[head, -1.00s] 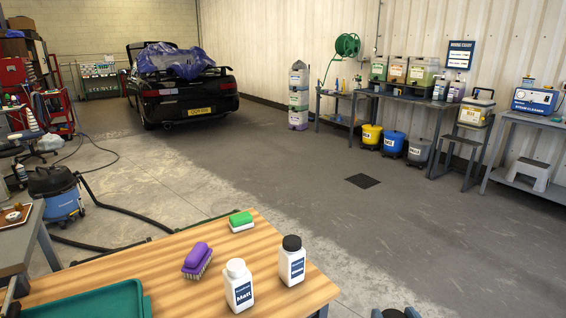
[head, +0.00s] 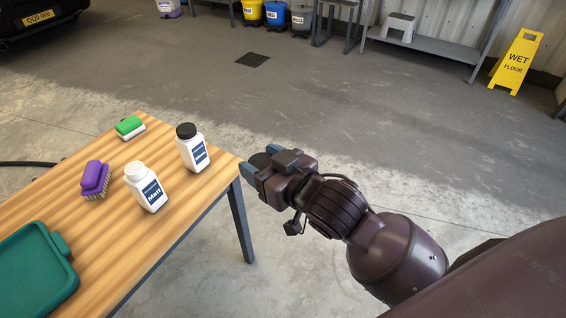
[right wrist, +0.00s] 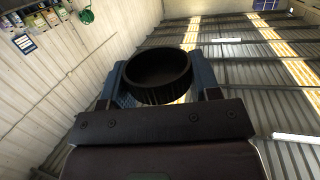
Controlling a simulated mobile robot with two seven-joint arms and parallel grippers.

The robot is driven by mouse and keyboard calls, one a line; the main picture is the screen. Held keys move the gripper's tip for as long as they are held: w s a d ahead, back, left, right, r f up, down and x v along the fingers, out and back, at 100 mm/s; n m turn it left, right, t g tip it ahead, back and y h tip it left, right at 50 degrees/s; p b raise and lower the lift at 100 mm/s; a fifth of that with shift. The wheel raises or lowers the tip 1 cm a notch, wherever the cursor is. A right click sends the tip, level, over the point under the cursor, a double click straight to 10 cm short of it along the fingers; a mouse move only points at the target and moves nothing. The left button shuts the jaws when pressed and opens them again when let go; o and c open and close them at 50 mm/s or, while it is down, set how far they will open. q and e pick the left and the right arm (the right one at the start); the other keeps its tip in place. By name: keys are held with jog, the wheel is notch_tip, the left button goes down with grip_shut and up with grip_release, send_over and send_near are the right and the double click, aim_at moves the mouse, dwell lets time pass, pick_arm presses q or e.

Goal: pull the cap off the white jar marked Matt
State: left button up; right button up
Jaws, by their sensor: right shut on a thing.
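The white jar marked Matt (head: 148,190) stands upright on the wooden table; its narrower top is white, with no black cap on it. A second white jar (head: 193,152) with a black lid stands behind it to the right. My right gripper (head: 258,163) is off the table's right corner, apart from both jars. It is shut on a round black cap (head: 261,159). In the right wrist view the black cap (right wrist: 158,92) sits between the blue fingers, its hollow side showing. My left gripper is not in view.
A purple brush (head: 95,178), a green-topped brush (head: 130,127) and a green tray (head: 40,262) are on the wooden table (head: 110,245). A yellow wet-floor sign (head: 516,62) stands far right. The floor between is clear.

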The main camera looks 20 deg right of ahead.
jog(key=a+r+n+g+y, duration=0.3)
jog(key=a+r+n+y, duration=0.15)
jog(key=a+r, duration=0.2)
jog(key=w+a+f+n+g+y, duration=0.3)
jog(key=a+f+n+g+y, duration=0.1)
jog(key=a+f, duration=0.1)
jog(key=shift+w+f+g, duration=0.3)
jog(key=shift+f+g, duration=0.1)
jog(key=shift+f, duration=0.3)
jog(key=shift+s+n+g+y, duration=0.15)
jog(key=shift+n+g+y, duration=0.2)
jog(key=shift+g, duration=0.05)
jog(key=d+n+g, duration=0.1)
jog(key=n+g+y, duration=0.1)
jog(key=g, duration=0.1)
jog(key=shift+s+d, duration=0.2)
jog(key=shift+d, duration=0.15)
jog(key=shift+n, duration=0.3)
jog(key=shift+s+d+n+g, duration=0.2)
jog(key=shift+d+n+g, duration=0.55)
jog(key=shift+g, duration=0.35)
